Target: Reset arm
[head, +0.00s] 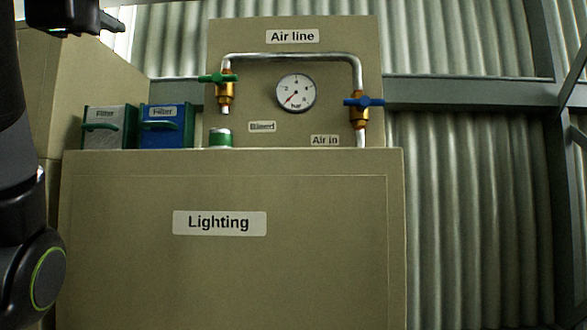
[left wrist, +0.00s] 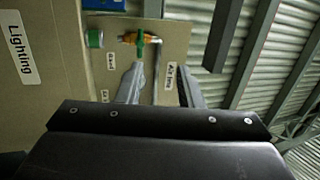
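My left arm stands along the left edge of the head view, and a dark part of it shows at the top left corner. In the left wrist view my left gripper (left wrist: 161,70) has its two grey fingers apart, with nothing between them. Beyond the fingers is the Air line panel (left wrist: 175,50), turned sideways in that view; in the head view the Air line panel (head: 330,125) stands upright behind a cabinet. My right gripper is in neither view.
The Lighting cabinet (head: 230,280) fills the lower middle. On top are two filter boxes (head: 108,128) (head: 166,127) and a green-and-white cylinder (head: 220,138). The panel carries a gauge (head: 296,93), a green-handled valve (head: 226,90) and a blue-handled valve (head: 361,103). Corrugated wall lies behind.

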